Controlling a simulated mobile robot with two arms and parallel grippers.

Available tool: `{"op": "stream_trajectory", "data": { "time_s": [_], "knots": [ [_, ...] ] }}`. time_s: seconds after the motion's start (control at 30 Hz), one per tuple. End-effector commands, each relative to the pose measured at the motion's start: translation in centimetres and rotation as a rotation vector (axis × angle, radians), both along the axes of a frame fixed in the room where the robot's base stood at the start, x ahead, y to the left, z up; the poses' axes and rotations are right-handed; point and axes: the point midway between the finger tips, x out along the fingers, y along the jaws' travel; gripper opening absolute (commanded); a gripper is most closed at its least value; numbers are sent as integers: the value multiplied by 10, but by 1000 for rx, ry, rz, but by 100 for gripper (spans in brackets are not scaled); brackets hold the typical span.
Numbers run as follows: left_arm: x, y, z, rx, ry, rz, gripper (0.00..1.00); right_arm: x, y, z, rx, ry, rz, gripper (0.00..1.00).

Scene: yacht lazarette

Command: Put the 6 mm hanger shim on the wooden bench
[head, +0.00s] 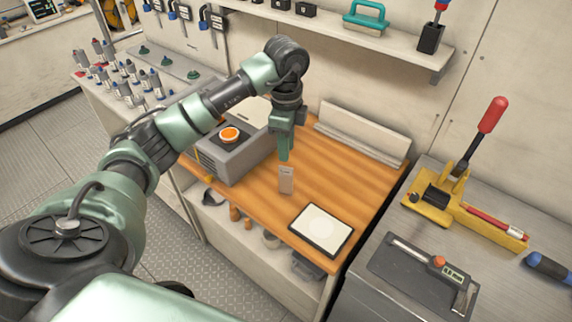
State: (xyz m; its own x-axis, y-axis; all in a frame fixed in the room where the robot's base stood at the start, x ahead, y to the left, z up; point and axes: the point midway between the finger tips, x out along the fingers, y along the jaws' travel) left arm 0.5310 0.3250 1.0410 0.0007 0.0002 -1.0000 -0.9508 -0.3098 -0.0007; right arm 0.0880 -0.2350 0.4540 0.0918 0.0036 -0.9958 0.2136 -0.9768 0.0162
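A small grey metal plate with a dark mark near its top, apparently the hanger shim (286,181), shows at the middle of the wooden bench (335,183). I cannot tell whether it rests on the wood or stands just above it. My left gripper (284,156) points down right above the plate, its fingertips at or very near the plate's upper end. The fingers show side-on, so their gap and any hold on the plate are hidden. My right gripper is not in view.
A grey box with an orange button (230,135) stands at the bench's left. A black-framed white pad (321,229) lies at its front right. A pale block (360,134) runs along the back. A metal counter at right holds a yellow red-handled tool (465,212) and a digital gauge (425,274).

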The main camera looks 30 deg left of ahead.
Motion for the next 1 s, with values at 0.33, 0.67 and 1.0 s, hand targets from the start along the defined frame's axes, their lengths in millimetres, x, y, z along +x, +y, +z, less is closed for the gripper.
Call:
{"op": "stream_trajectory", "data": {
  "time_s": [0.33, 0.67, 1.0],
  "knots": [
    [0, 0, 24, 0, 1, -1, 27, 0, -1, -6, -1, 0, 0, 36],
    [0, 0, 24, 0, 1, -1, 27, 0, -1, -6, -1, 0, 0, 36],
    [5, -65, 2, -199, -72, -196, 27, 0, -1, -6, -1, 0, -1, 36]
  ]
}}
